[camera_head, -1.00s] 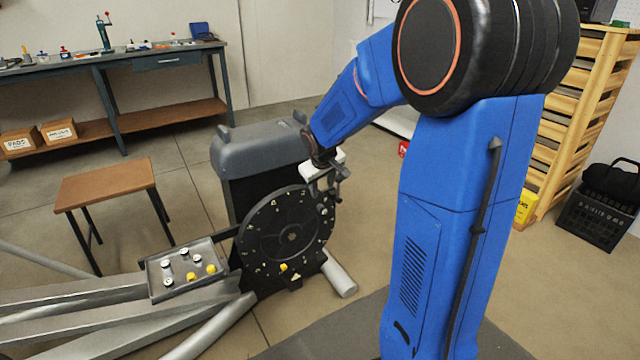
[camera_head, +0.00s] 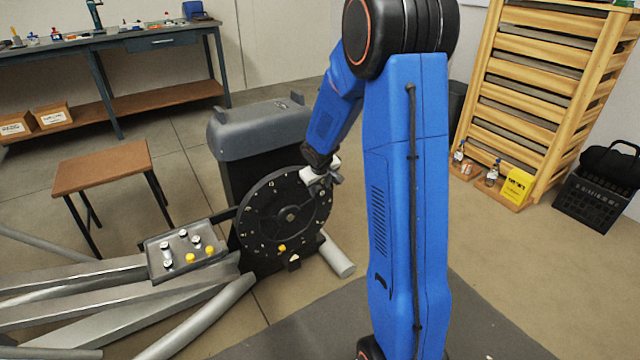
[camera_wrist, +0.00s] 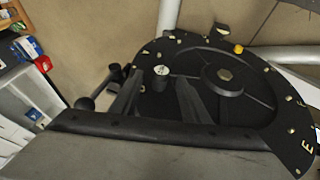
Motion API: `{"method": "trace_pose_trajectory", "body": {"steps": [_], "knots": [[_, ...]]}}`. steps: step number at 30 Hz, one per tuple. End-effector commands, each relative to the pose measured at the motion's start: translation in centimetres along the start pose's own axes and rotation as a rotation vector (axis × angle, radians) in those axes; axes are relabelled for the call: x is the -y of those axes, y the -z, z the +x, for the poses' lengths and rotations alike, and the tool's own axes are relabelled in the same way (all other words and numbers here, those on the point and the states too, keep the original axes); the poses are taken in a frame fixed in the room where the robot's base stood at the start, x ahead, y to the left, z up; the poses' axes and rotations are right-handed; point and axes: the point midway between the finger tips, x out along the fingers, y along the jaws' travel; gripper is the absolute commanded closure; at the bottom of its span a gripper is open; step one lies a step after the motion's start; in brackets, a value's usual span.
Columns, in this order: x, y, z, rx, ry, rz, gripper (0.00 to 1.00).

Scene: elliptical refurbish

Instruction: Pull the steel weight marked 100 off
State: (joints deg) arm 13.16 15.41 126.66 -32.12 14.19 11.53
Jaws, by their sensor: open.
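The black disc (camera_head: 262,213) of the elliptical stands upright, with small pale marks and pegs around its rim. My gripper (camera_head: 334,180) is at the disc's upper right edge in the head view. In the wrist view my gripper (camera_wrist: 158,98) is open, its two dark fingers reaching toward the disc. A small round weight with a pale top (camera_wrist: 161,71) shows just beyond and between the fingertips, near the disc's rim. Its marking is too small to read, and I cannot tell whether the fingers touch it. In the head view the gripper hides this spot.
A tray (camera_head: 152,262) left of the disc holds several white-topped pieces and yellow ones. A yellow knob (camera_head: 282,248) sits low on the disc. A brown stool (camera_head: 100,167), a workbench (camera_head: 150,48) and a wooden rack (camera_head: 540,90) stand around.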

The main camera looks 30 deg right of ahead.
Motion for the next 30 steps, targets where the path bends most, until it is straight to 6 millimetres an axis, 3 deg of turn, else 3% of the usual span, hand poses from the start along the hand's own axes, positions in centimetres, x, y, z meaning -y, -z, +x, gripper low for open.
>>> {"method": "trace_pose_trajectory", "body": {"steps": [12, 13, 18, 20, 21, 23, 30], "knots": [[0.02, -0.03, 0.75, 0.001, 0.001, 0.000, 0.58], [0.02, -0.03, 0.75, 0.001, 0.001, 0.000, 0.60], [0.02, -0.03, 0.74, 0.001, 0.001, 0.000, 1.00], [0.02, -0.03, 0.74, 0.001, 0.001, 0.000, 1.00], [0.01, -0.03, 0.74, 0.001, 0.000, 0.000, 0.89], [0.01, -0.03, 0.74, 0.001, 0.000, 0.000, 1.00], [0.01, -0.03, 0.73, 0.001, 0.000, 0.000, 1.00]]}}
